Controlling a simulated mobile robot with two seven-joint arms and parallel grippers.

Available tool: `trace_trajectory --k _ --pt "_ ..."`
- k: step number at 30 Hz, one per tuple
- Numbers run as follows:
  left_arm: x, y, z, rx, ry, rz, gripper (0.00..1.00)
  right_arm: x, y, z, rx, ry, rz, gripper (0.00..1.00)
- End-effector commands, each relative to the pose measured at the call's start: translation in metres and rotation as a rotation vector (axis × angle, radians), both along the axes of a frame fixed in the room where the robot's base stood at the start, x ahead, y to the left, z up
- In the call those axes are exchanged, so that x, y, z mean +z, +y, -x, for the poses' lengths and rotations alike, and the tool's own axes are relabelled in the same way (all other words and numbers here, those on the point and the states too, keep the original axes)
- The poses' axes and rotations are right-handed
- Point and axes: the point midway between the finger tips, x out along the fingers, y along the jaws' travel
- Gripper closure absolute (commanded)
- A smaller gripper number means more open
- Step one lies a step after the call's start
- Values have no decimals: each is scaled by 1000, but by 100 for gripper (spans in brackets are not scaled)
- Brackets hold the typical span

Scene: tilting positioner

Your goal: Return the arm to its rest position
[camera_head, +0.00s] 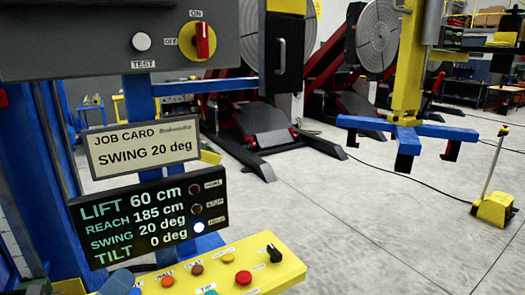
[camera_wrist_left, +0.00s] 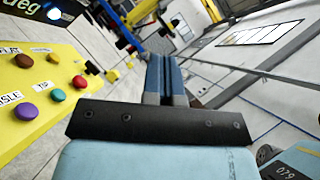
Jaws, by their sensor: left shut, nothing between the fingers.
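My left gripper (camera_head: 121,283) shows at the lower left edge of the head view, just left of the yellow button panel (camera_head: 262,252). In the left wrist view its fingers (camera_wrist_left: 164,72) are together with nothing between them. The panel's coloured buttons (camera_wrist_left: 56,95) are left of the fingers there, apart from them. The display (camera_head: 145,217) reads LIFT 60 cm, REACH 185 cm, SWING 20 deg, TILT 0 deg, with its lowest lamp (camera_head: 198,226) lit. The job card (camera_head: 143,146) says SWING 20 deg. My right gripper is not in view.
A grey box with a red ON/OFF switch (camera_head: 202,40) and a white TEST button (camera_head: 141,42) hangs above. A black joystick (camera_head: 273,253) stands on the panel. A yellow column with blue arms (camera_head: 408,130) hangs at the right. The grey floor (camera_head: 350,220) there is mostly clear.

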Motion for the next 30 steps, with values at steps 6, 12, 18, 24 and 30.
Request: trace_trajectory --k 6,12,18,24,30 --pt "-47 71 9 280 356 817 100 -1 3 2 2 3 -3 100" --pt "-144 93 50 594 771 1382 100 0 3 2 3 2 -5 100" --pt "-203 77 98 816 1075 1643 100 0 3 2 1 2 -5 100" --pt "-234 54 140 985 1315 1772 100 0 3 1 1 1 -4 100" --pt "-249 33 176 1115 1510 1837 100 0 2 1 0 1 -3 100"
